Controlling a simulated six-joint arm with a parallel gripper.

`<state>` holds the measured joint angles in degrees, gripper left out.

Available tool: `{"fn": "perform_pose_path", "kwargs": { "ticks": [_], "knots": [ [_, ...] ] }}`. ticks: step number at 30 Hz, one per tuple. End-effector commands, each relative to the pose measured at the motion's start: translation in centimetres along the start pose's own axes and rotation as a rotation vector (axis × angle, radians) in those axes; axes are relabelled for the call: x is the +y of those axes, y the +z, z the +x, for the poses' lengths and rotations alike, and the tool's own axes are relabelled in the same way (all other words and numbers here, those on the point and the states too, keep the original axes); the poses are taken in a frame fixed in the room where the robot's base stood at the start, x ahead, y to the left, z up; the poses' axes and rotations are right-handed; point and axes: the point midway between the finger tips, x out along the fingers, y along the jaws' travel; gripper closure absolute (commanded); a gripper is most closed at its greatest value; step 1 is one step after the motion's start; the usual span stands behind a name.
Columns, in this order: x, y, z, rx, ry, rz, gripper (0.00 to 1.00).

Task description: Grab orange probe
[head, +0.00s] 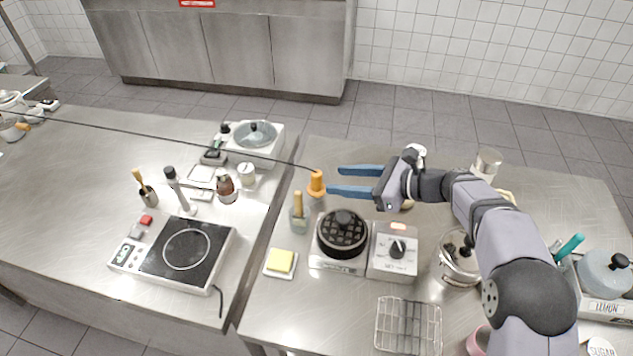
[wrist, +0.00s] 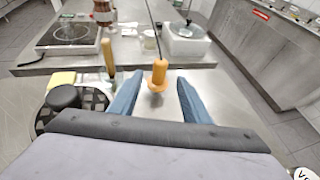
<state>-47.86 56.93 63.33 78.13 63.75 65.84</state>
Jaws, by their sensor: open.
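The orange probe (head: 316,184) stands upright near the left edge of the right-hand steel table, with a dark thin cable running from it to the far left. In the wrist view the orange probe (wrist: 158,74) has a wide flange at mid-height and shows between my two blue fingers, a little beyond their tips. My gripper (head: 332,180) is open and empty, its fingers pointing left at the probe. In the wrist view my gripper (wrist: 158,82) has one finger to each side of the probe, apart from it. The probe's base is hard to make out.
A jar with a wooden-handled tool (head: 299,214) stands just in front of the probe. A black waffle-like iron (head: 342,232) and a grey dial unit (head: 394,252) are nearer. A gap separates this table from the left one, which holds a hotplate (head: 186,248).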

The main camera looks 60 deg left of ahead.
Motion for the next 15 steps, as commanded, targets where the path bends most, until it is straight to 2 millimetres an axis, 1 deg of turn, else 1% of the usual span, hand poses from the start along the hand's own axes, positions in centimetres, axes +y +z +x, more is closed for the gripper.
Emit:
{"fn": "perform_pose_path", "kwargs": {
  "ticks": [4, 7, 15],
  "knots": [
    [0.0, 0.0, 0.2, 0.000, -0.001, 0.000, 0.57],
    [0.0, 0.1, 0.8, 0.001, 0.001, 0.001, 0.57],
    [0.1, 0.1, 4.0, 0.001, 0.001, 0.000, 0.57]
  ]
}}
